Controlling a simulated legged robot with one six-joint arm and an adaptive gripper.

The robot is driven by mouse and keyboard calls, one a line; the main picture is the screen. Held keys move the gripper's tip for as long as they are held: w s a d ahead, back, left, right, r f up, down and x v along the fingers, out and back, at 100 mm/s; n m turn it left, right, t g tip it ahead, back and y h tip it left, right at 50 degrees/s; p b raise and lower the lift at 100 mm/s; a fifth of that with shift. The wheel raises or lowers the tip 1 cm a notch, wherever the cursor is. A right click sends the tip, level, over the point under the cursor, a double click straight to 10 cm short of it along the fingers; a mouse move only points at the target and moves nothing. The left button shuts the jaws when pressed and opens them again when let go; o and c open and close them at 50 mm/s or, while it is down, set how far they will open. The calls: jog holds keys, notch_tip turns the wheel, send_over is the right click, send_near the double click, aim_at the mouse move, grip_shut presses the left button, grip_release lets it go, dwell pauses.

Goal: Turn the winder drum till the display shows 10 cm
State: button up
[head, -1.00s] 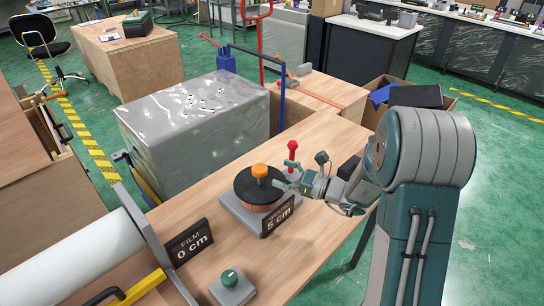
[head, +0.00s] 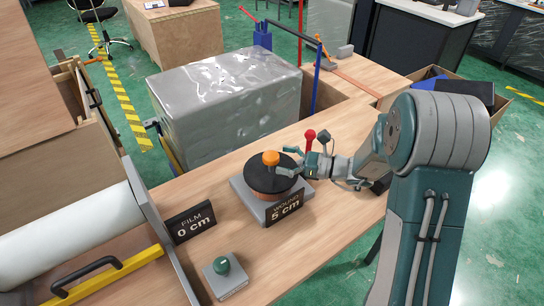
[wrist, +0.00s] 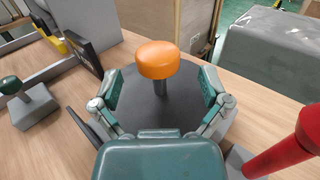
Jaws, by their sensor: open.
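The winder drum (head: 265,183) is a black-topped disc with a copper-coloured side on a grey base. An orange knob (head: 271,158) stands on a post on its top; the knob also shows in the wrist view (wrist: 158,60). The display (head: 285,207) in front of the drum reads "WOUND 5 cm". My gripper (head: 287,171) is at the drum's right side, above the disc. In the wrist view my gripper (wrist: 160,95) is open, its fingers on either side of the knob's post and apart from it.
A red-topped lever (head: 310,139) stands close behind my gripper. A second sign (head: 193,221) reads "FILM 0 cm". A white roll (head: 70,235) lies left. A grey wrapped block (head: 225,100) stands behind.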

aim_at(271, 157)
jog(key=shift+x, duration=1.9)
jog(key=shift+s+d, duration=0.2)
jog(key=shift+d, duration=0.15)
grip_shut()
